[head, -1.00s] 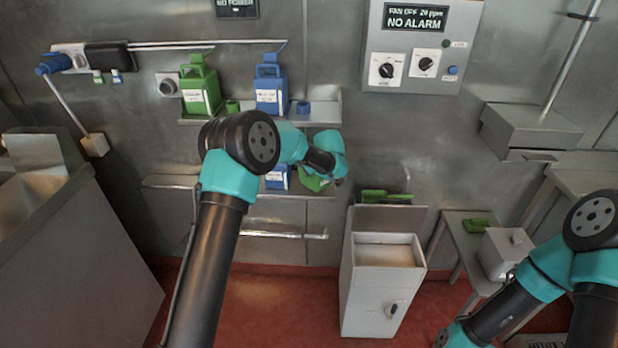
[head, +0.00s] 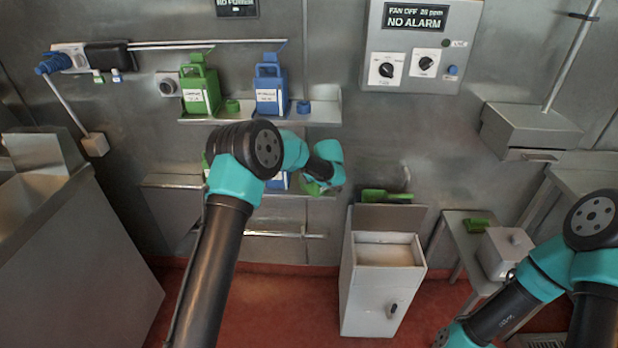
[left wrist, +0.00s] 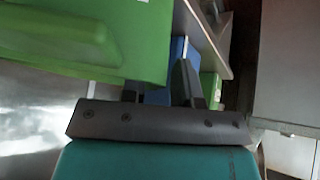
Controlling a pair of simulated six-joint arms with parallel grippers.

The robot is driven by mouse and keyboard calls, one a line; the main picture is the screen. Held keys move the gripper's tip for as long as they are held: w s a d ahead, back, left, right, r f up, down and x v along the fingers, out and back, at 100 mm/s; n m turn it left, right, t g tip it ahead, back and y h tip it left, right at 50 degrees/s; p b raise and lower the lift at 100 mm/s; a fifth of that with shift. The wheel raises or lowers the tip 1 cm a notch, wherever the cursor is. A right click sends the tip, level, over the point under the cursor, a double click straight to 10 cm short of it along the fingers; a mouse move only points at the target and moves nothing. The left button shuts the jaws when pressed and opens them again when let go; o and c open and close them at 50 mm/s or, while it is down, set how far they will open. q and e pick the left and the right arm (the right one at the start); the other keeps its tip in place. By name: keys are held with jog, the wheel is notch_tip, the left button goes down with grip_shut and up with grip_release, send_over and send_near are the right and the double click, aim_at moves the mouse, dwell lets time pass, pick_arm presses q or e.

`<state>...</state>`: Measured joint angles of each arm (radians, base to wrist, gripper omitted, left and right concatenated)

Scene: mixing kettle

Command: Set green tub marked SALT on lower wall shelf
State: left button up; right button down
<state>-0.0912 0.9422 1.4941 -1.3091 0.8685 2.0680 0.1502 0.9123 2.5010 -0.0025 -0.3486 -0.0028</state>
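A green tub (head: 313,188) shows in part beside my left wrist at the right end of the lower wall shelf (head: 172,181). A large green body with a handle-like bulge (left wrist: 120,45) fills the upper left of the left wrist view. It hides part of one finger of my left gripper (left wrist: 158,88). The fingers stand apart, but I cannot tell whether they grip it. A scrap of white label shows at its top edge; no SALT marking is readable. In the head view my left wrist hides the fingers. My right gripper is outside the frames.
The upper shelf (head: 325,106) holds a green jug (head: 200,92) and a blue jug (head: 270,92). A blue container (head: 279,181) stands on the lower shelf, partly behind my arm. A pale bin (head: 372,290) stands right of it, a green scoop (head: 385,196) above.

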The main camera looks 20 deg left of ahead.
pick_arm(q)
jog(key=shift+r, duration=0.2)
jog(key=v, duration=1.2)
jog(key=shift+f, duration=0.15)
dwell(0.4)
jog(key=s+f+m+g+h, duration=0.2)
jog(key=s+f+m+h, duration=0.1)
jog(key=s+f, duration=0.65)
jog(key=s+f+m+g+h, duration=0.25)
jog(key=s+f, duration=0.35)
jog(key=f, duration=0.6)
jog(key=s+a+f+m+h, duration=0.1)
jog(key=s+f, duration=0.4)
jog(key=s, duration=0.7)
jog(key=s+a+f+m+t+h, duration=0.1)
jog(key=s+f+m+h, duration=0.2)
jog(key=s, duration=1)
jog(key=shift+s+a+f+m, duration=0.2)
jog(key=shift+s+f+m, duration=0.15)
jog(key=shift+f, duration=0.6)
jog(key=shift+w, duration=0.1)
